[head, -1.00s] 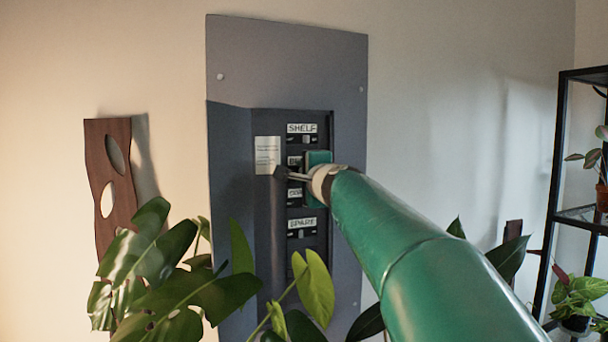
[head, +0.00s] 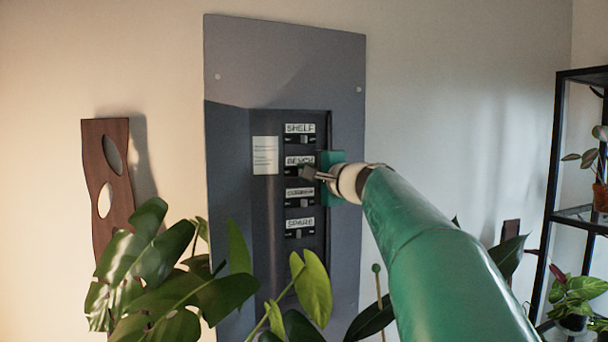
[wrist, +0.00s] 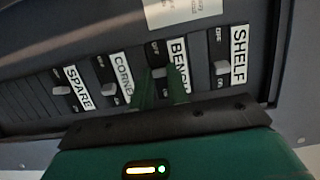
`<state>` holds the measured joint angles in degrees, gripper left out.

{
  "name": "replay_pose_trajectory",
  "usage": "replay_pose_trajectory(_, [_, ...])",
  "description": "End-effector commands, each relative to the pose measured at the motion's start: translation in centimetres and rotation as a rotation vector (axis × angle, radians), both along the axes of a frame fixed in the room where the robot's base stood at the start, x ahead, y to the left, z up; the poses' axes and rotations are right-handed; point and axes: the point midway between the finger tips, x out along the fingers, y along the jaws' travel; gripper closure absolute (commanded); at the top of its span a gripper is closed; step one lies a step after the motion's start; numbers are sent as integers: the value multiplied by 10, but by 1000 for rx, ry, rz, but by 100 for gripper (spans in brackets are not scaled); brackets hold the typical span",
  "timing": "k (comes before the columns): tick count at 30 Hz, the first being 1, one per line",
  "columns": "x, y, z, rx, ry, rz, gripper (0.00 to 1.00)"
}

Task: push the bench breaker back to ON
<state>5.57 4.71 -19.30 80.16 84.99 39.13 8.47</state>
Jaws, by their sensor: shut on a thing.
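The bench breaker (wrist: 159,72) is the row labelled BENCH in the wall panel (head: 285,65). Its label (head: 297,161) shows in the head view, just above my gripper's tip. My gripper (head: 312,173) reaches in from the right and hides most of that breaker's row there. In the wrist view my gripper's two green fingers (wrist: 160,92) stand at the BENCH row, shut on its small lever. The fingers cover part of the lever and of the row's ON end, so I cannot tell its exact setting.
The SHELF breaker (wrist: 222,67) and the CORNER breaker (wrist: 108,88) sit close on either side; the SPARE breaker (wrist: 62,91) is beyond. Large plant leaves (head: 160,260) stand in front of the panel's lower part. A black shelf rack (head: 556,180) stands at the right.

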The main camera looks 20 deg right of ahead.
Motion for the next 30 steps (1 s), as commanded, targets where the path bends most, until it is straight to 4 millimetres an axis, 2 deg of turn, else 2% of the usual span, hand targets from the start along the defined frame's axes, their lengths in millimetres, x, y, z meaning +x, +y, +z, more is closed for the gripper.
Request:
replay_pose_trajectory(4, [1,-9,-1,-1,2,110,100])
replay_pose_trajectory(15, [3,-14,-1,-2,2,304,100])
replay_pose_trajectory(30, [3,-14,0,-1,1,340,100])
